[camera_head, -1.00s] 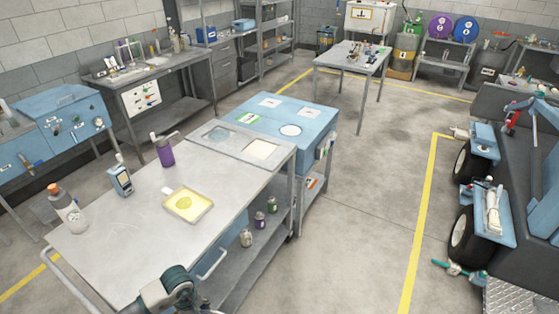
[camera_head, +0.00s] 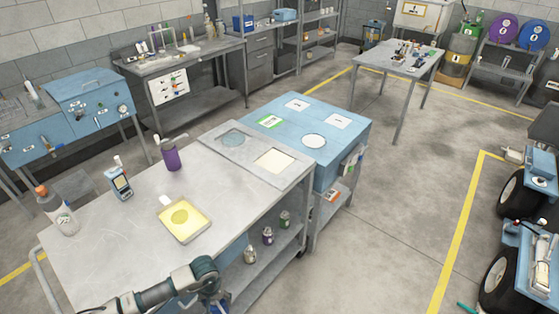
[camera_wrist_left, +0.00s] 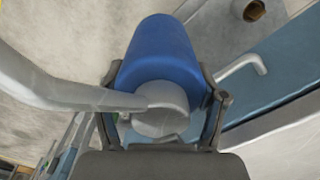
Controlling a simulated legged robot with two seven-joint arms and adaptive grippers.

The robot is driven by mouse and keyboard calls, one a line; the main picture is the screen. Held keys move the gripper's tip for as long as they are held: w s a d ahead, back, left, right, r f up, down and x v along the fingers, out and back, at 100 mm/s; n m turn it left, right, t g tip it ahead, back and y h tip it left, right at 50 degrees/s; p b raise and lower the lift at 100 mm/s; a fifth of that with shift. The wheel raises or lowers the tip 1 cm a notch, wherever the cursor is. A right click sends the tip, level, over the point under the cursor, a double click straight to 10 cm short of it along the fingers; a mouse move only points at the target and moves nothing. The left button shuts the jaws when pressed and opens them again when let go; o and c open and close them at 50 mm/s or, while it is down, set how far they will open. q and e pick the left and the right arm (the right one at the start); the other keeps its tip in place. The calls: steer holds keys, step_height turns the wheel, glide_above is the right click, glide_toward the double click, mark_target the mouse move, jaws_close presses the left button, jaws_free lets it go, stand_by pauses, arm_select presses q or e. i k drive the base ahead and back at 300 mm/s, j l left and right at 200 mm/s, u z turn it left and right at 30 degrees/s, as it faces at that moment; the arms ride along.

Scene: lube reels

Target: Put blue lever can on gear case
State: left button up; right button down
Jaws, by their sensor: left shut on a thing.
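My left gripper (camera_wrist_left: 162,100) is shut on the blue lever can (camera_wrist_left: 160,52), one finger on each side. The can has a grey top and a grey lever that reaches left in the wrist view. In the head view, my left arm comes in at the bottom, and the gripper (camera_head: 213,302) is beside the near edge of the metal cart, partly cut off by the picture's lower edge. A little blue shows there, but the can is mostly hidden. I cannot tell which thing is the gear case. My right gripper is not in view.
Wheeled equipment (camera_head: 538,262) stands at right; open floor lies between.

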mark_target(337, 135)
steer(key=i+l, duration=0.25)
steer(key=i+l+u, duration=0.1)
steer(key=i+l, duration=0.2)
steer(key=l, duration=0.2)
steer(key=i+l, duration=0.25)
steer(key=i+l+u, duration=0.1)
steer(key=i+l, duration=0.15)
steer(key=l, duration=0.25)
steer(key=i+l, duration=0.2)
steer(key=l, duration=0.2)
